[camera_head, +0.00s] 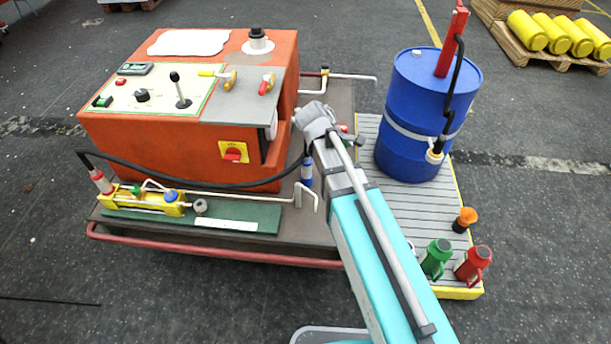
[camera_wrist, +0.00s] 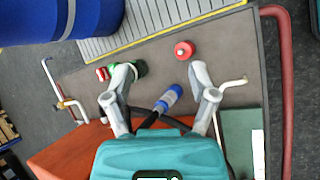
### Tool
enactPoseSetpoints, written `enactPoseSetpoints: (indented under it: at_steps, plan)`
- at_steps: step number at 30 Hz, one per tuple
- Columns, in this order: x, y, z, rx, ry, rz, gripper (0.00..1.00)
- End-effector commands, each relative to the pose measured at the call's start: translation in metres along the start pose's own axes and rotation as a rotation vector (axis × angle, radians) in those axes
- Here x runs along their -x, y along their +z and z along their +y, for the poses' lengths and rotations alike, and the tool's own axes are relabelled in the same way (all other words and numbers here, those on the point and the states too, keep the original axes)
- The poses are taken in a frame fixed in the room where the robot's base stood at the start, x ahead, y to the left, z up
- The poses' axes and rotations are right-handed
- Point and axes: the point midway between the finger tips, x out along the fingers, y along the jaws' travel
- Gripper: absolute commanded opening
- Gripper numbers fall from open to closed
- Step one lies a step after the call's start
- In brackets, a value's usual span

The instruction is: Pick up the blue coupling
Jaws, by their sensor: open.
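The blue coupling (camera_head: 307,172) is a small blue and white cylinder on the end of a black hose, over the dark deck in front of the orange cabinet. In the wrist view the blue coupling (camera_wrist: 166,100) lies between the two grey fingers of my gripper (camera_wrist: 162,86), apart from both. The fingers are spread and hold nothing. The black hose (camera_wrist: 148,120) runs from the coupling back under the gripper body. In the head view my arm stands just right of the coupling, and the fingers cannot be made out clearly.
The orange cabinet (camera_head: 190,150) stands close behind and left. A bent white pipe (camera_head: 308,195) is near the coupling. A red round part (camera_wrist: 185,49) and a green part (camera_wrist: 140,68) sit beyond the fingers. A blue drum (camera_head: 425,110) stands on the slatted platform (camera_head: 405,200).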

Motion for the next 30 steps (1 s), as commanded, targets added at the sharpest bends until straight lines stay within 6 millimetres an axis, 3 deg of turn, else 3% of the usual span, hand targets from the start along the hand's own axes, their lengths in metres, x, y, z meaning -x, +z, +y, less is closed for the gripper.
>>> enactPoseSetpoints:
  at_steps: [1, 12, 24, 30]
  plan:
    - [-0.011, -0.018, -0.004, 0.049, 0.026, -0.01, 0.74]
    - [-0.023, -0.1, -0.015, 0.415, 0.211, -0.127, 0.74]
    - [-0.021, -0.193, -0.039, 0.783, 0.393, -0.299, 0.74]
    - [-0.014, -0.228, -0.051, 0.92, 0.46, -0.383, 0.74]
